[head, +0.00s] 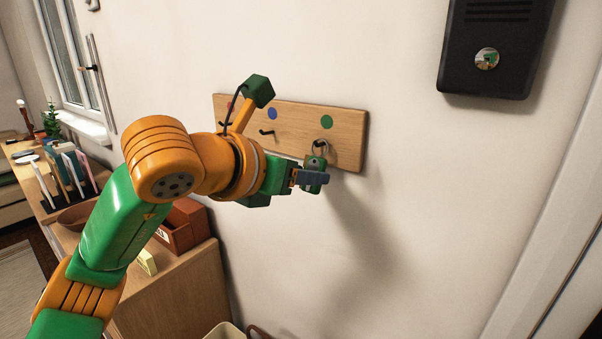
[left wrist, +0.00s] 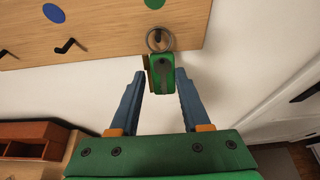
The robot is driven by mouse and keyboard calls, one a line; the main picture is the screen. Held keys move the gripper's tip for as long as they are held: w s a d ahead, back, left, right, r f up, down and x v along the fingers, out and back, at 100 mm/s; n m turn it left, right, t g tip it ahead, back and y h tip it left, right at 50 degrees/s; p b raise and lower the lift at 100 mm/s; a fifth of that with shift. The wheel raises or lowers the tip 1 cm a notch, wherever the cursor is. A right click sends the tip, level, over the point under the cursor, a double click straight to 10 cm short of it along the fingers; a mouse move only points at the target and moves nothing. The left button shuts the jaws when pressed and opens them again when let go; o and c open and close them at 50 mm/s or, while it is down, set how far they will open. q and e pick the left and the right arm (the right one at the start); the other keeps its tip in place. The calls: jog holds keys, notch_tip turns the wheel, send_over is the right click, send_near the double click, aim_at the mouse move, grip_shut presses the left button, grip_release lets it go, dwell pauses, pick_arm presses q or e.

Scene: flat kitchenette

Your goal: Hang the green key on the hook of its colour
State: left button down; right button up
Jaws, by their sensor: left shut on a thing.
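The green key (head: 313,162) is a green tag with a dark key and a metal ring at its top. It hangs upright against the wooden hook board (head: 290,132), below the green dot (head: 327,122). The ring overlaps the dark hook (head: 321,146) under that dot; I cannot tell for sure whether it is around the hook. My left gripper (head: 318,180) is shut on the tag's lower part. In the left wrist view the key (left wrist: 161,78) stands between my blue fingers (left wrist: 160,88), with its ring at the hook. My right gripper is not in view.
The board's middle hook (head: 267,133), under a blue dot (head: 272,113), is bare; my arm partly covers the red-dot end. A black wall box (head: 490,60) is at upper right. A wooden cabinet (head: 180,290) with a brown box (head: 185,225) stands at lower left.

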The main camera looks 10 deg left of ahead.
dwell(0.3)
pick_arm(q)
jog(key=shift+c, duration=1.4)
grip_release()
